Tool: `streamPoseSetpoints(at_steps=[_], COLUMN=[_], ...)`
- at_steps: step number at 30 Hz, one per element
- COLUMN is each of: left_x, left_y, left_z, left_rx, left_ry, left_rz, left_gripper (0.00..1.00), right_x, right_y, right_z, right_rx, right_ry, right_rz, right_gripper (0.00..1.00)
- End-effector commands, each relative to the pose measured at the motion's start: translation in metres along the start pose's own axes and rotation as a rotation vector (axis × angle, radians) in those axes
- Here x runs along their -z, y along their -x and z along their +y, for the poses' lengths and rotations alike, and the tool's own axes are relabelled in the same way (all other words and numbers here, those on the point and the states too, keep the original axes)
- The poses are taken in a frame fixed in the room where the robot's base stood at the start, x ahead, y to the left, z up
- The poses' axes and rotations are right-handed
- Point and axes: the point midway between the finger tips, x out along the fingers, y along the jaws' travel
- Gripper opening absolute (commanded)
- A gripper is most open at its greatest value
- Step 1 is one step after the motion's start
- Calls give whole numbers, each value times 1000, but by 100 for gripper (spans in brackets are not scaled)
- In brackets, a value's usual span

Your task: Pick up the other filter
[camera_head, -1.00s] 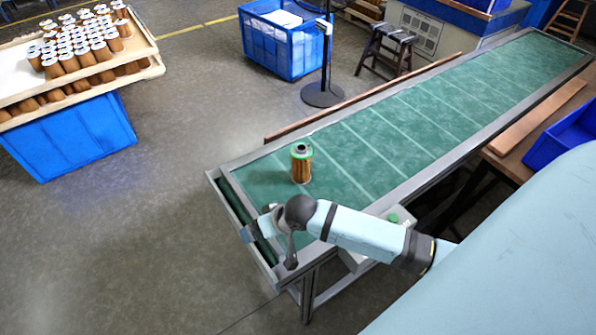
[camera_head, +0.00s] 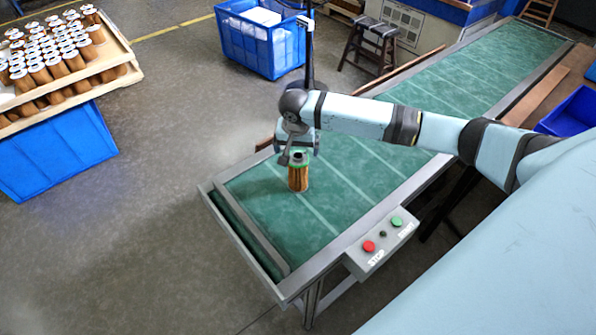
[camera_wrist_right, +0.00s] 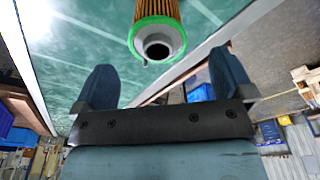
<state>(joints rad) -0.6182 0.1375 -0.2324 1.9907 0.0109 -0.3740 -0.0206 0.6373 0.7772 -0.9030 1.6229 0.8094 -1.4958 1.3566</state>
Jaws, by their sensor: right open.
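A filter cartridge (camera_head: 298,178) with a brown pleated body and a green top ring stands upright on the green conveyor belt (camera_head: 262,215). My right gripper (camera_head: 299,150) is at the top of this filter, its fingers partly overlapping the filter's upper end in the head view. In the right wrist view the gripper (camera_wrist_right: 165,85) is open, its two blue fingers wide apart. The filter (camera_wrist_right: 157,30) shows there beyond the fingertips, its green ring and dark centre hole facing the camera. No contact between fingers and filter shows. My left gripper is not in view.
A control box (camera_head: 382,243) with red and green buttons sits on the conveyor's near side. Many filters stand on a wooden tray (camera_head: 125,75) above a blue bin (camera_head: 60,150) at left. A blue crate (camera_head: 262,45) and a stool (camera_head: 368,45) stand behind the conveyor.

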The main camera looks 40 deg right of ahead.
Motion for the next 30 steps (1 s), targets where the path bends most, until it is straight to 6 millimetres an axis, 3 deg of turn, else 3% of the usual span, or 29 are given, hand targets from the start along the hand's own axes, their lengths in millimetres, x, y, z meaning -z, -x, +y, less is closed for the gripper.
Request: streamPoseSetpoints(at_steps=[3, 10, 18, 27, 30], left_x=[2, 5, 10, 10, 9], left_y=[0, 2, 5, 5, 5], left_z=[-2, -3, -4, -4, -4], left_rx=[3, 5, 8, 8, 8], left_ry=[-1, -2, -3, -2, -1], left_rz=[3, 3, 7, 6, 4], left_gripper=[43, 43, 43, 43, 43], right_x=[0, 0, -1, -2, -1], right_y=[-16, -33, -71, -77, -77], right_z=[-1, 1, 3, 3, 3], right_rx=[1, 0, 1, 2, 2], right_ry=[1, 2, 2, 3, 3], right_rz=[-1, -1, -1, 0, 0], right_gripper=[99, 99, 99, 99, 78])
